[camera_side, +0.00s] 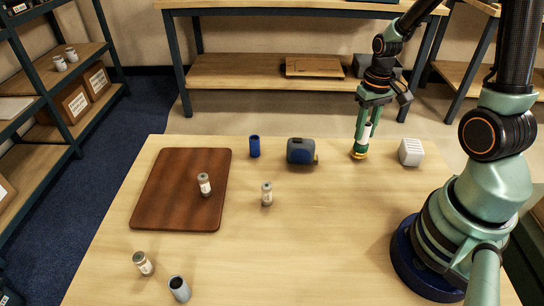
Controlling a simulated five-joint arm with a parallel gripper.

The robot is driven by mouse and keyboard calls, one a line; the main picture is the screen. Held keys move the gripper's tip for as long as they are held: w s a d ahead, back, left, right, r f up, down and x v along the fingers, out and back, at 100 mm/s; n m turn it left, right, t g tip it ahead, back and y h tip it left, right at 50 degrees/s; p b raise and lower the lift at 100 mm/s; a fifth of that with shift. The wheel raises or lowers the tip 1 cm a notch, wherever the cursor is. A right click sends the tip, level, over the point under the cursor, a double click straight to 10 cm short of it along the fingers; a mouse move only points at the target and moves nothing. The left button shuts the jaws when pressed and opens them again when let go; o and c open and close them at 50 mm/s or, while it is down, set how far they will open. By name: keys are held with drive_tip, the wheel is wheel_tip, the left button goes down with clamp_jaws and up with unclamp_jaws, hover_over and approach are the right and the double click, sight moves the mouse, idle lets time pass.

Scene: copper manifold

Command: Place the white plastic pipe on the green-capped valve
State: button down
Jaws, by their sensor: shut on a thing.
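My gripper (362,138) points down at the far right part of the table, just left of a white ribbed block. It is shut on a small, mostly hidden white object (367,130), seen between its green fingers. I cannot tell if this is the white plastic pipe. A yellow-orange part (359,154) shows at the bottom, at or close to the tabletop. I cannot make out a copper manifold or a green-capped valve in this view.
On the wooden table (300,250) are a brown board (170,190) with a small jar (204,184), other jars (266,194) (143,263), a blue cylinder (254,146), a blue-grey device (301,151), a grey-blue cup (179,288) and the white ribbed block (411,152). The front middle is clear.

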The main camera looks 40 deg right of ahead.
sight(366, 126)
drive_tip(key=c, duration=0.6)
unclamp_jaws()
drive_tip(key=shift+f, duration=0.15)
wheel_tip(366, 126, up, 12)
drive_tip(key=a+r+n+t, duration=0.2)
drive_tip(key=a+r, duration=0.1)
drive_tip(key=a, duration=0.4)
drive_tip(key=a+r+n+t, duration=0.2)
drive_tip(key=a+r+t, duration=0.1)
drive_tip(key=a, duration=0.4)
drive_tip(key=shift+a+r+n+t, duration=0.15)
drive_tip(key=shift+r+n+t, duration=0.15)
drive_tip(key=shift+r, duration=0.1)
drive_tip(key=shift+w, duration=0.1)
